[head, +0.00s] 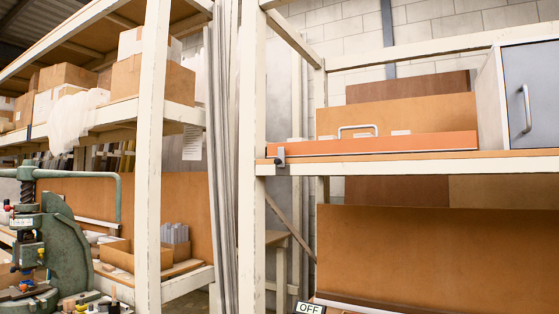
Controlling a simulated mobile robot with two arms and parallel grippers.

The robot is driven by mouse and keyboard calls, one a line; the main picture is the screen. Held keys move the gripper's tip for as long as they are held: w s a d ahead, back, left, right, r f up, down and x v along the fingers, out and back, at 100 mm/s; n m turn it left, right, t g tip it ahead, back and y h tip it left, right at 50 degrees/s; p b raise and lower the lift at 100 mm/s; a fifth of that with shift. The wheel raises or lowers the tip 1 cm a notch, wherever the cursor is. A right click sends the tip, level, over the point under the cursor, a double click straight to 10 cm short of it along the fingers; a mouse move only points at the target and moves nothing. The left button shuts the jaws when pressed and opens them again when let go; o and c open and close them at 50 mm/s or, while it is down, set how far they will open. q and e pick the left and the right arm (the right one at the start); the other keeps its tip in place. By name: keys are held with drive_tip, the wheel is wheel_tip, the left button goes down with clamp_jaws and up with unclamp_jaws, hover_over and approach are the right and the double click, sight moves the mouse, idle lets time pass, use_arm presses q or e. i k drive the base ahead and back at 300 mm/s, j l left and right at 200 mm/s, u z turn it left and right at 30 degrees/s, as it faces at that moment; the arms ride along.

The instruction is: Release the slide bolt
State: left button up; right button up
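No part is clearly recognisable as the slide bolt. A small dark metal fitting (280,157) sits at the front left corner of the right-hand shelf, by the end of a flat orange case (400,146); it is too small to tell whether it is the bolt. The green fly press (66,240) stands at the lower left, with its horizontal handle bar (85,174) above it. Its lower part is cut off by the picture edge. Neither of my grippers is in view.
A cream upright post (250,110) and the shelf edge (420,167) stand in front. A grey cabinet (530,95) with a handle is at the right end of the shelf. An OFF sign (310,308) is at the bottom. Cardboard boxes (153,78) fill the left rack.

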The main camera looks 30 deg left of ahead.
sight(280, 161)
drive_tip(key=i+j, duration=0.2)
drive_tip(key=j, duration=0.2)
drive_tip(key=i+j, duration=0.25)
drive_tip(key=j, duration=0.2)
drive_tip(key=i+j, duration=0.2)
drive_tip(key=j, duration=0.2)
drive_tip(key=i+j, duration=0.2)
drive_tip(key=j, duration=0.2)
drive_tip(key=i+j, duration=0.2)
drive_tip(key=j, duration=0.2)
drive_tip(key=i+j, duration=0.25)
drive_tip(key=j, duration=0.2)
